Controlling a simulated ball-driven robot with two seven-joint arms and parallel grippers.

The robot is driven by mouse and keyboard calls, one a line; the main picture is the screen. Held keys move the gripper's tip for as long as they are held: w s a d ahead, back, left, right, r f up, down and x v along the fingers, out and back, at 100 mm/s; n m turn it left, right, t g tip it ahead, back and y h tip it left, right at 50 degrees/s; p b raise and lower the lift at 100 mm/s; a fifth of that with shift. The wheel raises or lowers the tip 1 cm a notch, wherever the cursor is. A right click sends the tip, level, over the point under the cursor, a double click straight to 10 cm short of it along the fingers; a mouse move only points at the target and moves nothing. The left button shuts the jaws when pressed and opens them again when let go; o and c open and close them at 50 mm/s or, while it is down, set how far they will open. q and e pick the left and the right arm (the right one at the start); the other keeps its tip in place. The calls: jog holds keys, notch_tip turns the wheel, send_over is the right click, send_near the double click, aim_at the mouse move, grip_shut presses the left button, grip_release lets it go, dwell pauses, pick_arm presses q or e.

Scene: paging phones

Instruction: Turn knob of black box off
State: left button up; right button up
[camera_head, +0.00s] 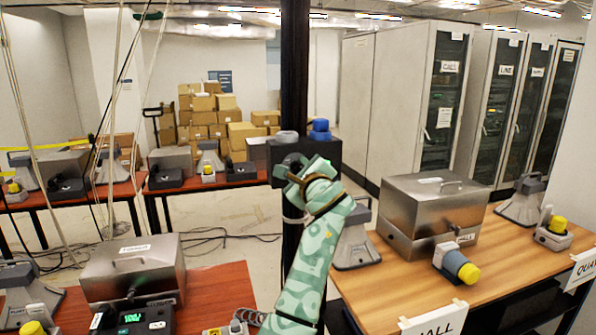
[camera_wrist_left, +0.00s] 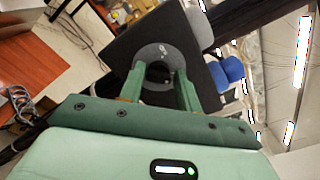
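The black box (camera_head: 328,152) is mounted on a dark upright column in the middle of the head view. Its top carries a blue button (camera_head: 320,130) and a grey button (camera_head: 287,136). A round grey knob (camera_wrist_left: 157,52) with a dark centre is on its front face, seen in the left wrist view. My left gripper (camera_wrist_left: 160,78) is at the knob, its two green fingers apart, one on each side of the dark centre. Contact with the knob is not clear. In the head view the green left arm and hand partly hide the knob. My right gripper is not in view.
A wooden table (camera_head: 520,245) at right holds a metal case (camera_head: 432,205) and yellow-knobbed devices. A reddish table (camera_head: 222,287) at lower left holds another metal case (camera_head: 133,268). Cables hang at left and lie on the floor behind. Tall cabinets stand at back right.

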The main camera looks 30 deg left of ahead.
pick_arm(q)
jog(key=c, duration=0.5)
